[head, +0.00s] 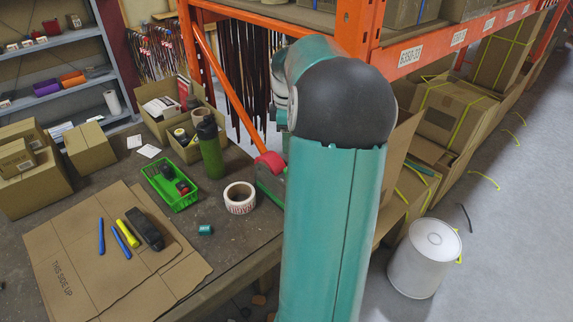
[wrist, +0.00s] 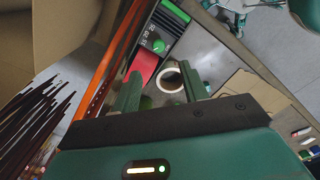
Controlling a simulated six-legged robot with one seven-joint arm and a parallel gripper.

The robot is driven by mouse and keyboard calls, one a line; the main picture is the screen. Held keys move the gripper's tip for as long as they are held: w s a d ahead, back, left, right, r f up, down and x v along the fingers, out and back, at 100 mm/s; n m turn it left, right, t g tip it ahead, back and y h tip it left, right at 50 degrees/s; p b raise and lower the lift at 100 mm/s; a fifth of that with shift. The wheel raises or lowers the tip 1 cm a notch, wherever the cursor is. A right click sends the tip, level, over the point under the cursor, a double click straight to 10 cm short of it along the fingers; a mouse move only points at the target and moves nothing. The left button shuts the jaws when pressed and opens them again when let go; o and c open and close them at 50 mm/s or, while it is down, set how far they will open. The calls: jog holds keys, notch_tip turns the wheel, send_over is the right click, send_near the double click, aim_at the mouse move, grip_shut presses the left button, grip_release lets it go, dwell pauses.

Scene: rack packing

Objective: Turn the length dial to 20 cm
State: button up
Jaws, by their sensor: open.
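The dispenser with the length dial (wrist: 158,45) shows at the top of the wrist view. The dial is a small green knob beside a dark scale with white numbers (wrist: 150,34); its setting is too small to read. A red part (wrist: 143,66) sits at the dispenser's near end. In the head view the dispenser (head: 272,184) stands at the table's right edge, partly hidden by my arm, with its red part (head: 270,163) on top. My gripper (wrist: 160,72) is open, its two green fingers apart. The dial lies beyond the fingertips, and I see no contact. The head view hides my gripper.
A white tape roll (head: 240,197) stands beside the dispenser; it also shows between the fingers in the wrist view (wrist: 171,78). A green bottle (head: 211,150), a green tray (head: 168,185) and flat cardboard (head: 75,255) are on the table. An orange rack post (wrist: 105,75) runs close by.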

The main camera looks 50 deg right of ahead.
notch_tip(320, 180, down, 10)
jog(key=shift+f, duration=0.2)
jog(key=shift+d, duration=0.1)
jog(key=shift+c, duration=0.2)
grip_shut()
